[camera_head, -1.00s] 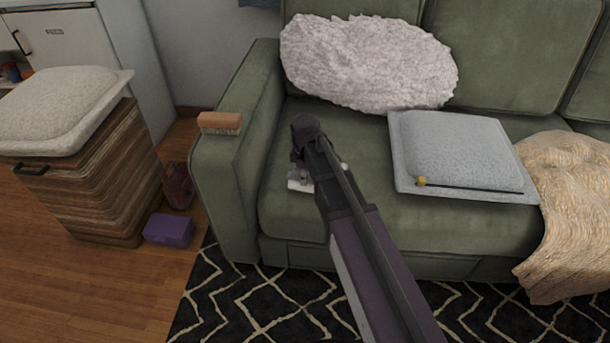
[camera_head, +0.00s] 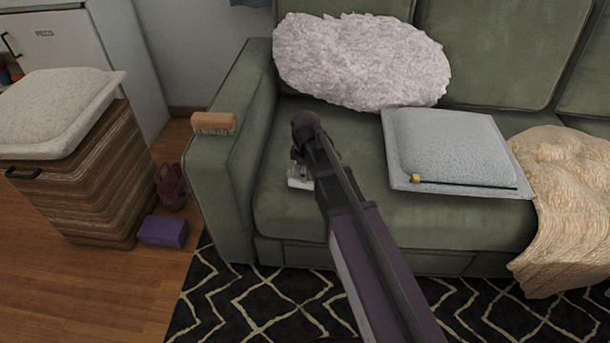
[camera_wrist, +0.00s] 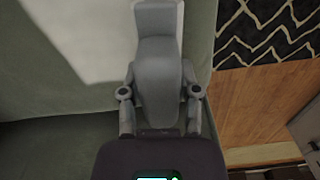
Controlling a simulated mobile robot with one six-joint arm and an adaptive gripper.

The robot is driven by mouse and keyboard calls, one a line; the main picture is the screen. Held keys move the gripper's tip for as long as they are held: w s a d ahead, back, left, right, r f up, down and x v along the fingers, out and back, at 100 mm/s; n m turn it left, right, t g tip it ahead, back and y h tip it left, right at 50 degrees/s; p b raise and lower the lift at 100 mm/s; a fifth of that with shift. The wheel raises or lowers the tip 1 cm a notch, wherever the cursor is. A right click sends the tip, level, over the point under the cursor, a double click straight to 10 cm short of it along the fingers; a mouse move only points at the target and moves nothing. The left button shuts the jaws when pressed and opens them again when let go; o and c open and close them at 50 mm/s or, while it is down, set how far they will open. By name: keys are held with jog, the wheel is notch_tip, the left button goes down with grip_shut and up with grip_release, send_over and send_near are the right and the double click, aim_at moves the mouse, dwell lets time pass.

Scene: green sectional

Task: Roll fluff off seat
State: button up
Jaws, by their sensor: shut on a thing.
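My gripper (camera_wrist: 160,92) is shut on a smooth grey handle (camera_wrist: 160,65), with one finger on each side of it in the wrist view. The handle looks like that of a lint roller, and a pale part shows at its far end. In the head view my arm reaches over the left part of the green sofa seat (camera_head: 350,222). A white roller-like piece (camera_head: 298,183) shows low beside my wrist, near the seat; I cannot tell if it touches. My arm hides much of the gripper and the seat under it. No fluff can be made out.
A wooden brush (camera_head: 214,123) lies on the sofa arm (camera_head: 222,170) at the left. A shaggy pale cushion (camera_head: 365,62) leans at the back. A grey cushion (camera_head: 450,145) with a thin dark rod (camera_head: 465,184) and a beige throw (camera_head: 570,200) lie to the right.

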jog(key=shift+w+d, duration=0.1)
jog(key=shift+w, duration=1.2)
jog(key=shift+w, duration=0.2)
jog(key=shift+w, duration=1.55)
jog(key=shift+d, duration=0.1)
jog(key=shift+w+d, duration=0.1)
jog(key=shift+w, duration=1.55)
jog(key=shift+w, duration=0.15)
jog(key=shift+w+d, duration=0.1)
jog(key=shift+w, duration=1.5)
